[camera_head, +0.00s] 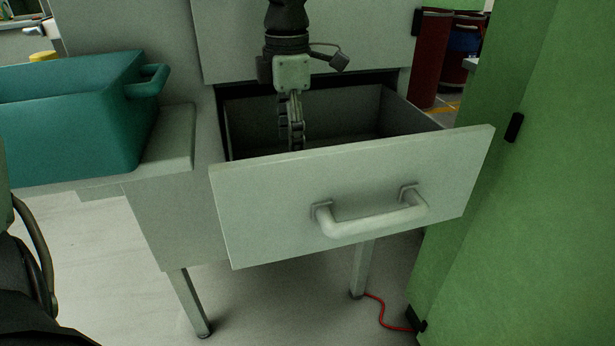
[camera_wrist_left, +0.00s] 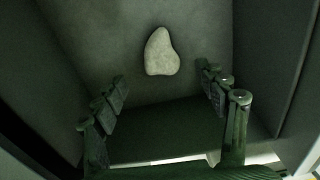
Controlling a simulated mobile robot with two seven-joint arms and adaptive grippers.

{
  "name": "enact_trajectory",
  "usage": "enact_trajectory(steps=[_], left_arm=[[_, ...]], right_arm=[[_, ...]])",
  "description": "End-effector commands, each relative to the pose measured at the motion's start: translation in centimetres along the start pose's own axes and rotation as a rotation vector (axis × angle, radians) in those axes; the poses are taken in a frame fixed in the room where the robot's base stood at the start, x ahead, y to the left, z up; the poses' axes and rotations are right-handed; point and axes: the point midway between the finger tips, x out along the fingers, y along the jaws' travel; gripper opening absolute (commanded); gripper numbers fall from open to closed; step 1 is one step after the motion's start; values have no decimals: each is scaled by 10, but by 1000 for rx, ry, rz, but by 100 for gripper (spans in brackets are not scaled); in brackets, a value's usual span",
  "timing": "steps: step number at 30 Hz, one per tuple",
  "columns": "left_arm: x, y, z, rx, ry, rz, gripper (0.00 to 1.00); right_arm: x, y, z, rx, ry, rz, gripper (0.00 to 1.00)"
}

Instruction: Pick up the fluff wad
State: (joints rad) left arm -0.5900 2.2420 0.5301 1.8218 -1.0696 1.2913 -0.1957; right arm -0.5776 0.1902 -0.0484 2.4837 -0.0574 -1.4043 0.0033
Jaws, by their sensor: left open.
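The fluff wad (camera_wrist_left: 161,52) is a pale, rounded lump lying on the dark floor of an open drawer, seen in the left wrist view. In the head view it is hidden behind the drawer front (camera_head: 350,190). My left gripper (camera_head: 296,140) points down into the open drawer from above. In the left wrist view its two fingers (camera_wrist_left: 162,82) are spread apart with nothing between them. The wad lies beyond the fingertips, towards the top of that picture, and appears clear of them. My right gripper is not in view.
Drawer walls (camera_wrist_left: 72,30) stand close on both sides of the gripper. A teal crate (camera_head: 70,125) sits on the surface at left. A green cabinet (camera_head: 530,200) stands at right. A red cable (camera_head: 382,312) lies on the floor below.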

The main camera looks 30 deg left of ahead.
Motion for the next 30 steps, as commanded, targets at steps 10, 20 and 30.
enact_trajectory(steps=[10, 20, 30], left_arm=[[44, 0, 9, 1, 4, -5, 72], [70, 1, 11, -1, 0, -1, 72], [70, 1, 11, -2, 0, -1, 47]], right_arm=[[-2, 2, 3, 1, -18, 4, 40], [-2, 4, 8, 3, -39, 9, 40], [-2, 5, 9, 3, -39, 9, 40]])
